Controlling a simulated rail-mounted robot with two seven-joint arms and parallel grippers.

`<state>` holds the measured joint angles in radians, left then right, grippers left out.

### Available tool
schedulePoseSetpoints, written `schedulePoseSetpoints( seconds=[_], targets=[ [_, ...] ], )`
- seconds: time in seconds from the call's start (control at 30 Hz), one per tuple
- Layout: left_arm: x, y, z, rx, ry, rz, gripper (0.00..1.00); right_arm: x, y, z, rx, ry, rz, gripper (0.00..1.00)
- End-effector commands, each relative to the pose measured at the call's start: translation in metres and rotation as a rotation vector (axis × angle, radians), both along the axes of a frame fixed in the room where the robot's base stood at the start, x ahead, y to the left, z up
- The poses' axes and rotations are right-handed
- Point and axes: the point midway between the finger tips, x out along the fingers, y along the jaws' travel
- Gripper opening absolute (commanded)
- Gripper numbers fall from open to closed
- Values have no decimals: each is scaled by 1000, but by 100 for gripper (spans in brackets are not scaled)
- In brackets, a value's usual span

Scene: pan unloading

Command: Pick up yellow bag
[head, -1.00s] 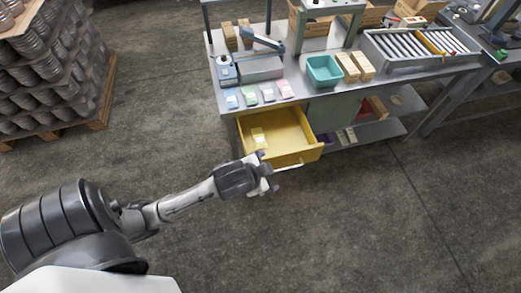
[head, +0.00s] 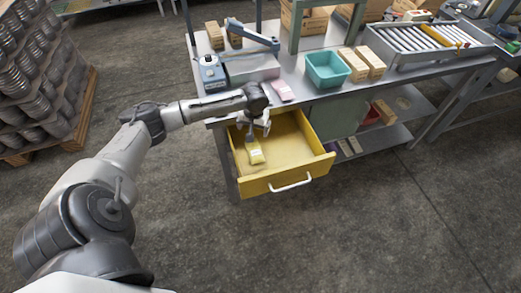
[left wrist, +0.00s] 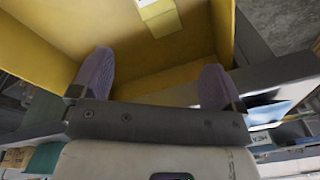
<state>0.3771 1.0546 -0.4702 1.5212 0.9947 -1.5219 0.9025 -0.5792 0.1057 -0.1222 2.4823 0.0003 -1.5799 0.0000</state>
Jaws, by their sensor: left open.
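The yellow bag (head: 255,154), with a pale label, lies in the open yellow drawer (head: 309,160), toward its left side. It also shows at the top edge of the left wrist view (left wrist: 158,17), partly cut off. My left gripper (head: 259,127) is over the back part of the drawer, behind the bag in the picture. In the left wrist view its two purple-grey fingers (left wrist: 158,68) are apart with nothing between them, and the bag is beyond their tips. My right gripper is in neither view.
The drawer hangs under a grey workbench. A pink bag (head: 283,90), a teal bin (head: 327,71), wooden blocks (head: 361,64) and a roller tray (head: 422,46) are on the bench. My left arm passes over the bench's left front corner. The floor in front is clear.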

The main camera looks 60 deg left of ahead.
Motion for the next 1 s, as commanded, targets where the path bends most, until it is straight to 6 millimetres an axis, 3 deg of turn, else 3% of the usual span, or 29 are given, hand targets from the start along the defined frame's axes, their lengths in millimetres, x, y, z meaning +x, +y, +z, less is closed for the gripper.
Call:
schedulePoseSetpoints(
  seconds=[0.2,0.4,1.0],
  targets=[
    [-2,-14,-3,-104,-8,381,94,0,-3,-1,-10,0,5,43],
    [-1,-14,-4,-103,-21,550,94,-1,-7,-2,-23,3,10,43],
    [-1,-14,-84,-102,-23,585,94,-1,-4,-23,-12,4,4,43]
  ],
)
